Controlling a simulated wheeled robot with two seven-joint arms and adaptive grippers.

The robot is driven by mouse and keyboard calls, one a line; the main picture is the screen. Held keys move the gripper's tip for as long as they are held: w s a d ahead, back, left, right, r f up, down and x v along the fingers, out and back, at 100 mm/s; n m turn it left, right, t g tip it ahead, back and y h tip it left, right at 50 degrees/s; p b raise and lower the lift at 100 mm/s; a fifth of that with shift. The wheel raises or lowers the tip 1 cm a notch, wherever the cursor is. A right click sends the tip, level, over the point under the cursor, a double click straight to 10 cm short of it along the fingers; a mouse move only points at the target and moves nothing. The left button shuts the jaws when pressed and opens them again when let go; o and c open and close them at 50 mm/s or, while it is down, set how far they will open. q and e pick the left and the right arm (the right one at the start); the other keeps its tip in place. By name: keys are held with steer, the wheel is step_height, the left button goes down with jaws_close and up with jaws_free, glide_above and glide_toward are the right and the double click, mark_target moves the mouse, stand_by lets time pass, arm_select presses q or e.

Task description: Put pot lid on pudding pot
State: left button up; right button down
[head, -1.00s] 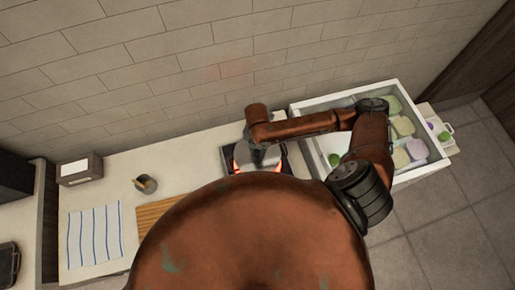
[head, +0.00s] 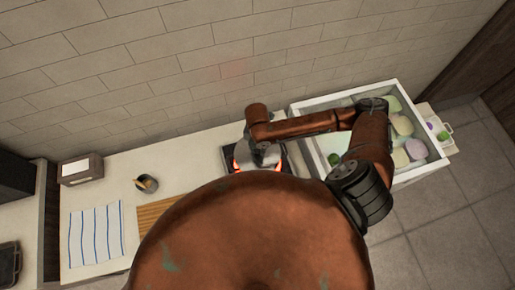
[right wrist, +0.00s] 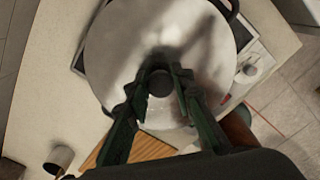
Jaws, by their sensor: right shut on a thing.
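The pot lid (right wrist: 115,55) is a large, round, shiny grey disc that fills the upper middle of the right wrist view. My right gripper (right wrist: 160,80) is shut on the lid's dark knob (right wrist: 160,86). The pudding pot is mostly hidden under the lid; a dark handle (right wrist: 233,9) shows past the lid's upper right edge. In the head view, my right gripper (head: 258,140) is above the lid (head: 270,155), over the glowing cooker. I cannot tell if the lid's rim touches the pot. My left gripper is not in view.
A grey cup (head: 148,184), a brown box (head: 80,170), a striped cloth (head: 95,235) and a wooden board (head: 165,213) are on the left counter. The tiled wall is behind.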

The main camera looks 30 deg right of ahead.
steer(key=shift+p, duration=0.35)
stand_by(0.7)
steer(key=shift+f, duration=0.5)
stand_by(0.8)
steer(key=shift+f+p, duration=0.25)
steer(key=shift+p, duration=0.15)
stand_by(0.5)
steer(key=c, duration=1.6)
jaws_free()
steer(key=shift+r, duration=0.1)
step_height(320, 180, up, 12)
